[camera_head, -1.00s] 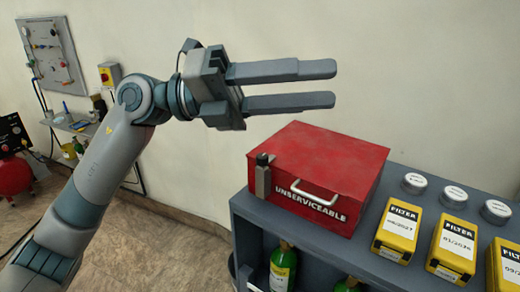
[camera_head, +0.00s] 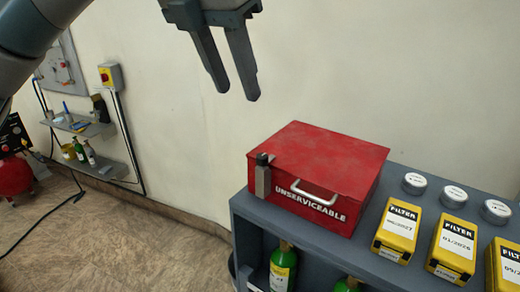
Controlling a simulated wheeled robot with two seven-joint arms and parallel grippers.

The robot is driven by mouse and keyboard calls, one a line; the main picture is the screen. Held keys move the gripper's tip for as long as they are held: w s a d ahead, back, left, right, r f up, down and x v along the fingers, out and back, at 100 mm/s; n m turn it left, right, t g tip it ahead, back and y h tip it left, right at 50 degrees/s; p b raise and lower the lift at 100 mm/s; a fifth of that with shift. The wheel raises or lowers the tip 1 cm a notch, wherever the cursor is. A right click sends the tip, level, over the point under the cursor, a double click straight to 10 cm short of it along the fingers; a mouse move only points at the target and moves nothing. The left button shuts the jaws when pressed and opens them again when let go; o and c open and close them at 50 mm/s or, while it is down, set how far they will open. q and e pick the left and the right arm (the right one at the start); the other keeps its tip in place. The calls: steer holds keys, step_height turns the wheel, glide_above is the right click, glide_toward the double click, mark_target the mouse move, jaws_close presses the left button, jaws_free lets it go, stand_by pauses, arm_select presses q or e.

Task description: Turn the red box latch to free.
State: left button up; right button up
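The red box (camera_head: 325,168) marked UNSERVICEABLE sits with its lid closed on the left end of the grey shelf unit. Its latch (camera_head: 263,176) is a grey upright piece with a dark top at the front left corner of the box. A pale handle (camera_head: 314,193) is on the front, right of the latch. My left gripper (camera_head: 236,98) is open and empty, fingers pointing down, above and to the left of the box, apart from it. My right gripper is not in view.
Yellow filter boxes (camera_head: 397,231) and several round tins (camera_head: 454,196) stand on the shelf unit (camera_head: 242,207) right of the red box. Green bottles (camera_head: 283,268) stand on its lower shelf. A wall shelf (camera_head: 84,128) and a yellow switch box (camera_head: 110,76) are at the left.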

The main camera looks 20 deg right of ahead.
mark_target(262, 156)
arm_select(q)
steer(key=shift+f, duration=0.1)
steer(key=p+x, duration=0.7)
steer(key=x, duration=0.9)
steer(key=shift+d+p, duration=0.2)
steer(key=shift+p, duration=0.2)
steer(key=shift+w+d+f, duration=0.15)
steer(key=shift+f, duration=0.45)
steer(key=shift+c, duration=0.7)
jaws_close()
